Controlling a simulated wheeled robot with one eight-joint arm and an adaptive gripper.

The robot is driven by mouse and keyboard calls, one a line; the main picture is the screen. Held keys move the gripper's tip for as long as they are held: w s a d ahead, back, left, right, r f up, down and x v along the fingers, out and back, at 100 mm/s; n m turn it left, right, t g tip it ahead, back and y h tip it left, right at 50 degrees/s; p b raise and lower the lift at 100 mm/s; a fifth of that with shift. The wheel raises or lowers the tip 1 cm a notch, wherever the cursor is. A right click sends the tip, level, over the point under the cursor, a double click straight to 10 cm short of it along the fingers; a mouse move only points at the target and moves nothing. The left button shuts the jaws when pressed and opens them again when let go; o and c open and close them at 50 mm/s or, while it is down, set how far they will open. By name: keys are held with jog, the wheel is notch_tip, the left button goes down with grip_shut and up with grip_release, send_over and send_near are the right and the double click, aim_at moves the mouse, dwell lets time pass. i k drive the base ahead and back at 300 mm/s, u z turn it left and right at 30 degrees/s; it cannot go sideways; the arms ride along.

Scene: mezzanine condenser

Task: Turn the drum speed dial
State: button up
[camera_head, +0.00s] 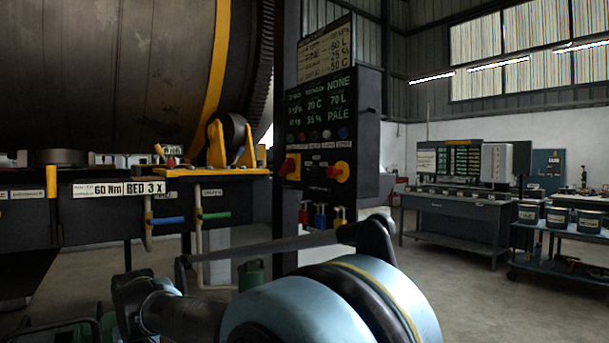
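A dark control panel (325,130) stands upright near the middle of the view, beside the large drum (105,75). On its lower part are two red knobs on yellow plates, a left knob (289,166) and a right knob (336,172). A row of small coloured buttons (315,136) sits above them. The labels are too small to read, so I cannot tell which control is the drum speed dial. My arm, with blue joint caps, fills the bottom middle, in front of and below the panel. I cannot make out my gripper's fingers, and nothing visible touches the panel.
Valve handles, one blue (168,220) and one green (215,215), stand left of the panel. Small coloured tags or locks (320,216) hang below it. A grey workbench (455,215) and a blue cart (560,245) stand at the right. Floor between is open.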

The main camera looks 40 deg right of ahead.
aim_at(311, 170)
jog(key=z, duration=0.05)
jog(key=k, duration=1.2)
jog(key=z, duration=0.4)
jog(key=i, duration=1)
jog(key=u, duration=0.05)
